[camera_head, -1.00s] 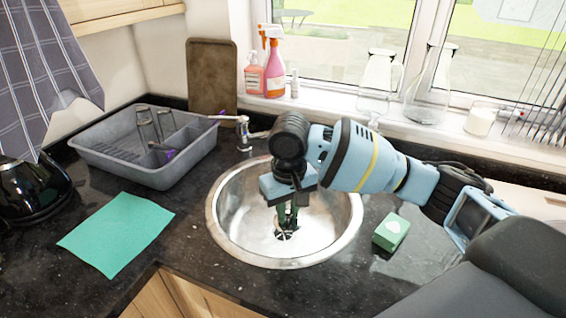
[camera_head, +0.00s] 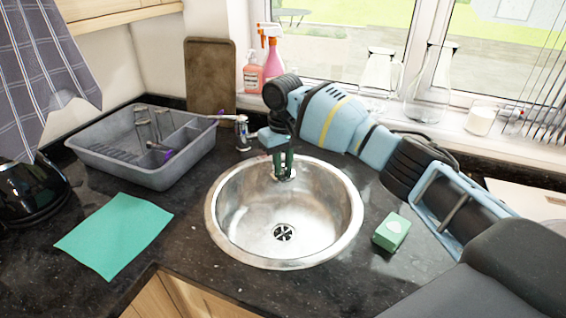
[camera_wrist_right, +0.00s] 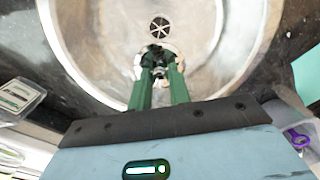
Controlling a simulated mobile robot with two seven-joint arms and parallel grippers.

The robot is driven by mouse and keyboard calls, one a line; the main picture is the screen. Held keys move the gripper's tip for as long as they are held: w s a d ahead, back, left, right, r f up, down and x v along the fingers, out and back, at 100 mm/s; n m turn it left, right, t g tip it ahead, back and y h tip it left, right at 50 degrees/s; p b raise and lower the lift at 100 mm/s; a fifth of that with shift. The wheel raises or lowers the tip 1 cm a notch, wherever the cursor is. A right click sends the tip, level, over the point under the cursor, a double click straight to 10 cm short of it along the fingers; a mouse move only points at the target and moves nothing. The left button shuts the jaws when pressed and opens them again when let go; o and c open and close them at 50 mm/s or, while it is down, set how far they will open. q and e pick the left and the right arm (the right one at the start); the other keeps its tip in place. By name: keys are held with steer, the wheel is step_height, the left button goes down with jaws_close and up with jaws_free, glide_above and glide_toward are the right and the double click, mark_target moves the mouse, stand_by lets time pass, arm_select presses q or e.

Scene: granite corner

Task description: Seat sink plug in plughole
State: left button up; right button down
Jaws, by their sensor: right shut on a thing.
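The round steel sink (camera_head: 240,205) is set in the dark counter. Its plughole (camera_head: 283,232) is uncovered at the bottom, with a dark slotted grate; it also shows in the right wrist view (camera_wrist_right: 160,27). My right gripper (camera_head: 284,172) points down over the back rim of the sink, behind the plughole and apart from it. Its green fingers (camera_wrist_right: 158,75) are shut on the sink plug (camera_wrist_right: 141,68), a pale metallic disc with a dark top, partly hidden by the fingertips. Whether the plug touches the sink wall I cannot tell. My left gripper is out of view.
The tap (camera_head: 241,130) stands close left of my right gripper. A green sponge block (camera_head: 391,232) lies right of the sink. Bottles (camera_head: 271,55) and glass jugs line the sill.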

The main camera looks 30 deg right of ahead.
mark_target(283, 172)
step_height(283, 172, down, 6)
steer(key=shift+r+b, duration=0.1)
steer(key=shift+b, duration=0.85)
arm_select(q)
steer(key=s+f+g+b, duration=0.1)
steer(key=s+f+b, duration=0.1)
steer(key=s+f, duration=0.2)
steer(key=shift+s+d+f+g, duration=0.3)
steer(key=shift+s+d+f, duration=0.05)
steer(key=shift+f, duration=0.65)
arm_select(e)
steer(key=shift+f, duration=2.6)
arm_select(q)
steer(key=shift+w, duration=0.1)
arm_select(e)
steer(key=c, duration=1.2)
jaws_free()
step_height(283, 172, up, 7)
steer(key=p, duration=0.3)
steer(key=shift+r, duration=0.1)
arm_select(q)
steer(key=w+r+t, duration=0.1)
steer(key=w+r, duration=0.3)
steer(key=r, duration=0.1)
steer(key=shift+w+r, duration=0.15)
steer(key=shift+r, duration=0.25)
